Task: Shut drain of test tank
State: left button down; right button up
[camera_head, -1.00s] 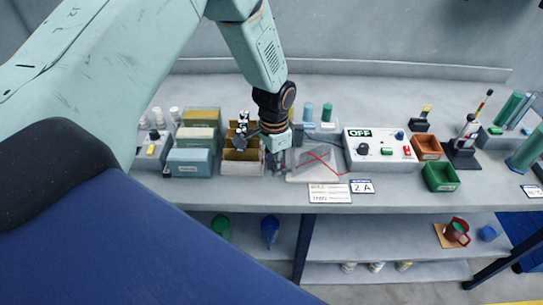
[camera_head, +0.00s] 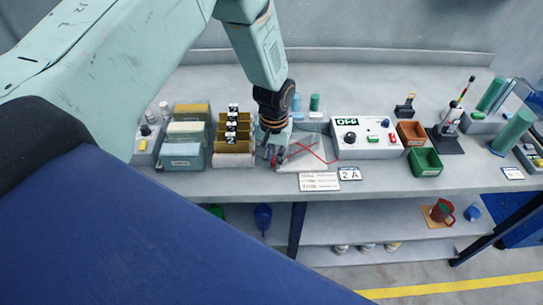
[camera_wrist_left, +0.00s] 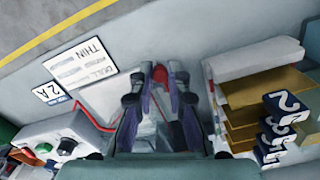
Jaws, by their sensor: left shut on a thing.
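The test tank (camera_head: 308,153) is a low, clear-walled box near the front edge of the bench, with a red wire running over it. In the left wrist view the tank (camera_wrist_left: 100,95) lies under and beside my fingers. A small red drain part (camera_wrist_left: 160,77) shows between my fingertips at the tank's end. My left gripper (camera_head: 271,154), also in the left wrist view (camera_wrist_left: 162,84), is shut on this red part. In the head view the fingers cover the part, and whether the drain is open or shut cannot be told. My right gripper is not in view.
A rack with number cards (camera_head: 232,160) stands close left of my gripper. Flat labels (camera_head: 319,181) lie at the front edge. Green (camera_head: 424,170) and orange bins are further right.

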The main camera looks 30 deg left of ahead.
aim_at(274, 162)
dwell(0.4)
pick_arm(q)
jog(key=c, duration=1.3)
grip_release()
jog(key=shift+d, duration=0.1)
notch_tip(274, 162, up, 12)
